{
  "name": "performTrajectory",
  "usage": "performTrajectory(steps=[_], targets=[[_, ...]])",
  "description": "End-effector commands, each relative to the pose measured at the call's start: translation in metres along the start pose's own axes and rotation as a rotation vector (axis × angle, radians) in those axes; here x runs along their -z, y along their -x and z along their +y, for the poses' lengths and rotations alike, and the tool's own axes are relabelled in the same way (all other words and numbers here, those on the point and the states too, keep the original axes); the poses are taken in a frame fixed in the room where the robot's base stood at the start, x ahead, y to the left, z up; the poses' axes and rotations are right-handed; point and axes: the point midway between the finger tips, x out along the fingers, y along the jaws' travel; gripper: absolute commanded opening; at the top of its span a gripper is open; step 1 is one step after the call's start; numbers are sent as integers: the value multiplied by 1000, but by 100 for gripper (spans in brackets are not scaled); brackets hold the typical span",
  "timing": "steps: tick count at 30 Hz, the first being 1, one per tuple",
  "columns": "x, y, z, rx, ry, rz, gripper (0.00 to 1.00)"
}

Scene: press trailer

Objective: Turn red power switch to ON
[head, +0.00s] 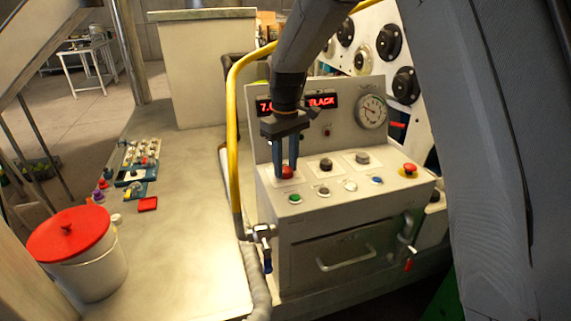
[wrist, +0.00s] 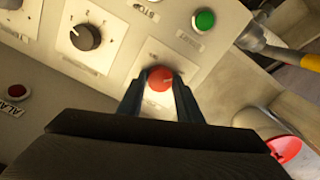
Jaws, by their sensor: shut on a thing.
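The red power switch (head: 287,171) is a round red knob on a pale plate at the left of the grey control panel (head: 325,222). In the wrist view the red knob (wrist: 160,79) shows at the centre, with a small light mark on its face. My gripper (head: 287,168) points down over the panel with its two blue fingers around the knob. In the wrist view my gripper (wrist: 160,95) has one finger on each side of the knob, shut on it. The ON and OFF lettering on the plate is too small to read.
Beside the switch are black knobs (head: 326,164), a green button (head: 295,198) and a red emergency button (head: 409,169). A yellow pipe (head: 233,150) rises left of the panel. A red-lidded bucket (head: 88,270) stands on the bench at left.

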Motion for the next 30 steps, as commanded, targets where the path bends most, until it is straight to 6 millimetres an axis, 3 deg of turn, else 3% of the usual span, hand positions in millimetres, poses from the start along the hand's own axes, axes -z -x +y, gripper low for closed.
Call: performTrajectory(steps=[15,16,18,30], targets=[[1,2,0,-1,-18,3,10],[1,2,0,-1,-18,3,37],[1,2,0,0,-17,3,49],[1,6,0,-1,-16,4,51]])
